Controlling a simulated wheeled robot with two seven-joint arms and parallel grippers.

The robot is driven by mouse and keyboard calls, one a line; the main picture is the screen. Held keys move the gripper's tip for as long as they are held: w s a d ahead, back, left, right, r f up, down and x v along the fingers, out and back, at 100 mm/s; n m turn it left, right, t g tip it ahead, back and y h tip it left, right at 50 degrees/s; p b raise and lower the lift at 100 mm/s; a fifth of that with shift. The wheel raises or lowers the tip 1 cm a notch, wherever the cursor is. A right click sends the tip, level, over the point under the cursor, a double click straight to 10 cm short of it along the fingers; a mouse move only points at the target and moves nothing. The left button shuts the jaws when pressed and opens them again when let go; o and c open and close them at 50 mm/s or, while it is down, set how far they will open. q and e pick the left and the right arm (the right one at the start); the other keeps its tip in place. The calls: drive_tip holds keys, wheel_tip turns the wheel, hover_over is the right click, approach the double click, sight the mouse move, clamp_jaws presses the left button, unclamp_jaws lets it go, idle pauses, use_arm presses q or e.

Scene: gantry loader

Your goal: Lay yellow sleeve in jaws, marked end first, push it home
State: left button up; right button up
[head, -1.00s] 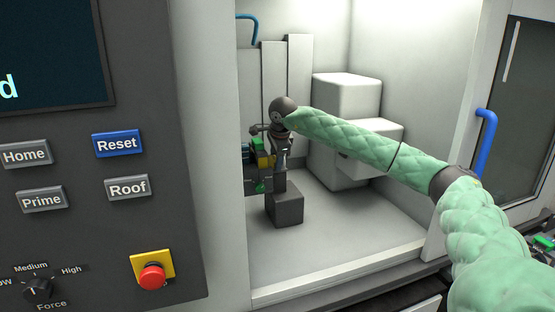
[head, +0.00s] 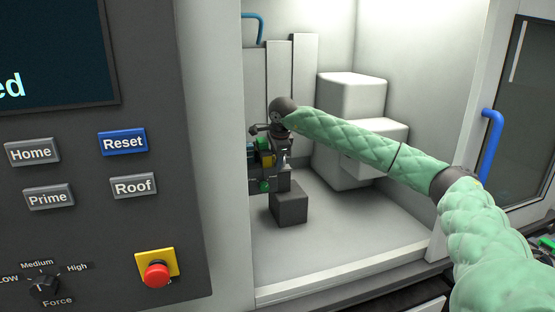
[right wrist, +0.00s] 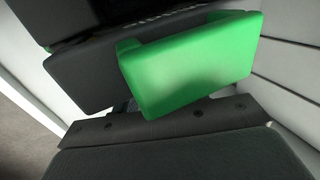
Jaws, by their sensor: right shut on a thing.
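My right gripper (head: 272,153) is inside the machine chamber, below the dark wrist joint at the end of my green padded arm. It is shut, and a small yellow piece, apparently the yellow sleeve (head: 264,158), shows at its fingers. The sleeve's marked end cannot be made out. The dark jaw unit (head: 255,184) with green parts is right beside it, partly hidden by the panel edge; I cannot tell whether the sleeve touches the jaws. My left gripper is not in view.
A dark grey block (head: 289,205) stands on the chamber floor below the gripper. White housings (head: 350,100) stand behind my arm. The control panel (head: 90,225) with buttons and a red stop knob (head: 156,274) is at left. The front floor is clear.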

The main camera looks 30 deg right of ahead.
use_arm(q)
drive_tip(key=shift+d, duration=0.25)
use_arm(e)
drive_tip(key=shift+w+a, duration=0.1)
drive_tip(key=shift+a, duration=0.35)
drive_tip(key=o, duration=1.2)
drive_tip(key=shift+o, duration=1.2)
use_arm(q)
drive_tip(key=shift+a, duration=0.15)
use_arm(e)
drive_tip(key=shift+f, duration=0.1)
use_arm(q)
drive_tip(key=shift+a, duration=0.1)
use_arm(e)
drive_tip(key=shift+r, duration=0.25)
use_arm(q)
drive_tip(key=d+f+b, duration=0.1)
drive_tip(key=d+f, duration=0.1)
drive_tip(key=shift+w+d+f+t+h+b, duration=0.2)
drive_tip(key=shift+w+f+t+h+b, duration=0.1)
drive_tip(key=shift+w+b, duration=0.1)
use_arm(e)
drive_tip(key=v, duration=0.7)
drive_tip(key=shift+r, duration=0.2)
